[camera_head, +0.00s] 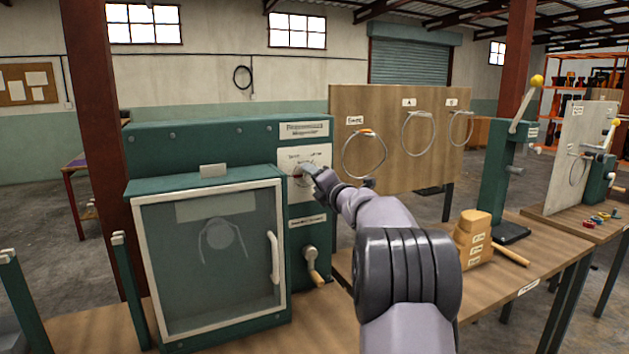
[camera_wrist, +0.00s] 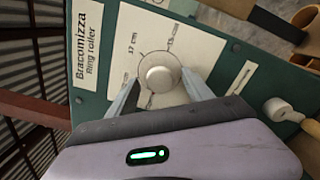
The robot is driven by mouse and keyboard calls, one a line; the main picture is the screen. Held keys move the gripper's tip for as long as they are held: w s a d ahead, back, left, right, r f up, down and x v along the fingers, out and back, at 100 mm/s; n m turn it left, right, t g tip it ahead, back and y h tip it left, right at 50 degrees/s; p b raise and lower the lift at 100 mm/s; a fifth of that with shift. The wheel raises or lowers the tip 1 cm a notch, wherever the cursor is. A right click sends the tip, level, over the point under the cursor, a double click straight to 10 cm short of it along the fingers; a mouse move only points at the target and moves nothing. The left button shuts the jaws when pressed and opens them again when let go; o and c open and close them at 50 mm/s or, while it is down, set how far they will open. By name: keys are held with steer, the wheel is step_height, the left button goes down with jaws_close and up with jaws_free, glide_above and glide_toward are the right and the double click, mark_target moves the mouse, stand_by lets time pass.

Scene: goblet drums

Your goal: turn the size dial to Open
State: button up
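The size dial is a round pale knob (camera_wrist: 159,74) on a white plate (camera_wrist: 185,45) of the green ring roller (camera_head: 215,134). Which mark the dial points to cannot be told. My gripper (camera_head: 311,175) is at the dial plate in the head view and partly covers it. In the wrist view its two fingers are spread, one on each side of the knob, with the knob between their tips. Firm contact is not visible.
Below the dial, a crank with a wooden handle (camera_head: 314,268) sticks out. Left of it is a glazed door (camera_head: 212,250) with a white handle. A wooden board with wire rings (camera_head: 394,140) stands behind. A stepped wooden block (camera_head: 474,238) is on the bench to the right.

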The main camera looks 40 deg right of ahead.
steer(key=p+v, duration=0.2)
steer(key=v, duration=1.5)
steer(key=shift+s+a, duration=0.15)
steer(key=shift+s, duration=0.05)
steer(key=s+a+m+g+h, duration=0.1)
steer(key=a+m+g+h, duration=0.25)
steer(key=a+m, duration=0.85)
steer(key=s+a+f+m+g+y, duration=0.2)
steer(key=s+a+f+m+y, duration=0.1)
steer(key=s+a, duration=0.4)
steer(key=s+a+f+m+g+y, duration=0.3)
steer(key=s+a+f+m, duration=0.3)
steer(key=a, duration=0.6)
steer(key=s+a+f+m+g+y, duration=0.3)
steer(key=s+a+f+m, duration=0.1)
steer(key=s+a, duration=0.5)
steer(key=shift+s+a+f+m, duration=0.4)
steer(key=shift+a+f, duration=0.3)
steer(key=shift+f, duration=0.15)
